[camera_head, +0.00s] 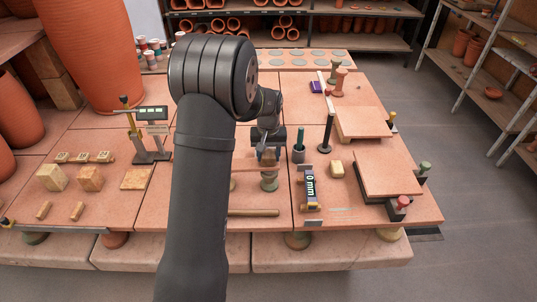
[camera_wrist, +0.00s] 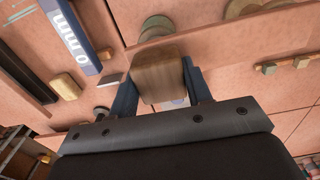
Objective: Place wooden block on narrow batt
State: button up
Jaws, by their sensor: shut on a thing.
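My gripper (camera_head: 268,150) is shut on a wooden block (camera_wrist: 160,78), which fills the space between its two fingers in the wrist view. In the head view the block (camera_head: 267,158) shows small and partly hidden below the fingers. A narrow batt (camera_head: 248,167), a thin reddish strip, lies close below or beside the block, partly hidden by my arm. A round post (camera_head: 269,183) stands by its right end. In the wrist view the narrow batt (camera_wrist: 225,35) runs behind the block. I cannot tell whether block and batt touch.
A block marked "0 mm" (camera_head: 310,188) and a small yellow block (camera_head: 336,168) sit to the right. A dark upright post (camera_head: 326,133) and a green-topped cylinder (camera_head: 298,152) stand nearby. A wooden rod (camera_head: 253,212) lies in front. Several wooden blocks (camera_head: 90,178) sit at left.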

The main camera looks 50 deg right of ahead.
aim_at(269, 153)
jog(key=o, duration=1)
jog(key=shift+f, duration=0.1)
notch_tip(269, 153, up, 12)
notch_tip(269, 153, down, 11)
jog(key=shift+f, duration=0.2)
jog(key=shift+r, duration=1.75)
jog(key=shift+f, duration=0.1)
